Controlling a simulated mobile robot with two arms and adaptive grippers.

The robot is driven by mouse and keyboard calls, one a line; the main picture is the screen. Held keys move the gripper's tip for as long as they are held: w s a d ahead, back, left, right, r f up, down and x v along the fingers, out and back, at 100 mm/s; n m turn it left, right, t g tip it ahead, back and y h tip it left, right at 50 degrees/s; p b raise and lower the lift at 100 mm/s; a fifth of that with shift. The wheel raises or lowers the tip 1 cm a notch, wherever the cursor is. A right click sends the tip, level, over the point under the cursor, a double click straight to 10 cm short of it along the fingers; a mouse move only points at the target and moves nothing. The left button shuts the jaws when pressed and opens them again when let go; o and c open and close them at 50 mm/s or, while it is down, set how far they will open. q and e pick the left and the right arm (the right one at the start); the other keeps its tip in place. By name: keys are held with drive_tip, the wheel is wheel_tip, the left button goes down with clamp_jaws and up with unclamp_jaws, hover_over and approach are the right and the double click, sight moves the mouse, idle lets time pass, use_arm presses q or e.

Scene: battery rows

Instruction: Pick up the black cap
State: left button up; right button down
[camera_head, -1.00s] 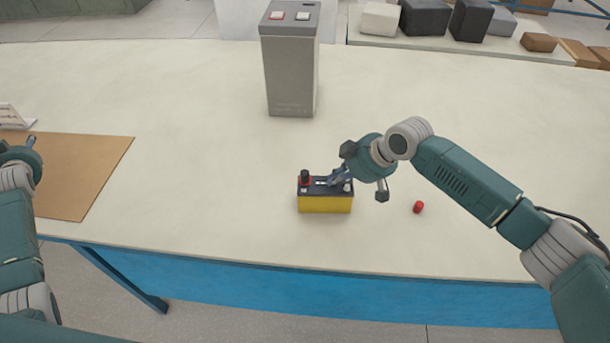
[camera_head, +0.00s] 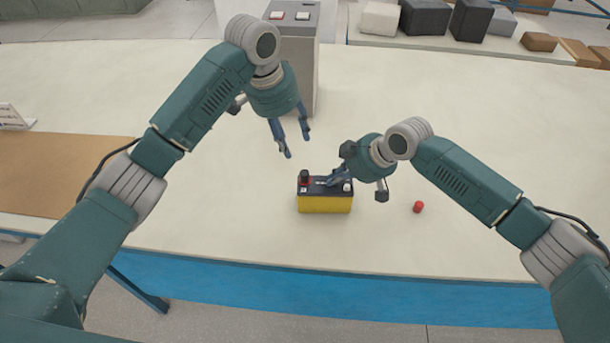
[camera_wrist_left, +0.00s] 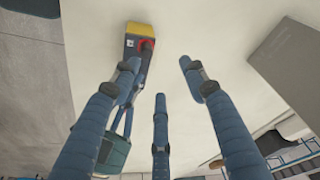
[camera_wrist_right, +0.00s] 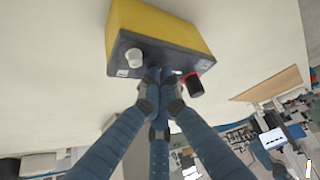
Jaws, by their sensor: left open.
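The black cap (camera_head: 304,174) sits on the left terminal of a yellow battery with a dark top (camera_head: 325,204), above a red ring. The cap also shows in the left wrist view (camera_wrist_left: 148,44) and the right wrist view (camera_wrist_right: 195,88). My left gripper (camera_head: 297,146) is open and empty, above the table behind the battery, apart from the cap. My right gripper (camera_head: 332,182) has its fingers close together at the middle of the battery's top, between the cap and a white cap (camera_wrist_right: 134,57). What lies between its fingertips is mostly hidden.
A small red cap (camera_head: 419,207) lies on the table right of the battery. A grey box-shaped unit with two buttons (camera_head: 290,50) stands behind my left gripper. A brown mat (camera_head: 45,175) lies at the left. The table's front edge is near the battery.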

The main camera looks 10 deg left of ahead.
use_arm(q)
drive_tip(key=s+d+m, duration=0.1)
drive_tip(key=s, duration=0.2)
drive_tip(key=g, duration=0.1)
hover_over(305, 174)
drive_tip(key=s+a, duration=0.2)
drive_tip(key=s+a+x, duration=0.1)
drive_tip(key=x, duration=0.4)
drive_tip(key=shift+y, duration=0.4)
drive_tip(key=f, duration=0.2)
drive_tip(key=w+d+f, duration=0.1)
drive_tip(key=f, duration=0.1)
drive_tip(key=w+f, duration=0.1)
drive_tip(key=f, duration=0.1)
drive_tip(key=shift+w+d+f, duration=0.2)
drive_tip(key=shift+d, duration=0.2)
drive_tip(key=c, duration=0.9)
drive_tip(key=shift+o, duration=0.2)
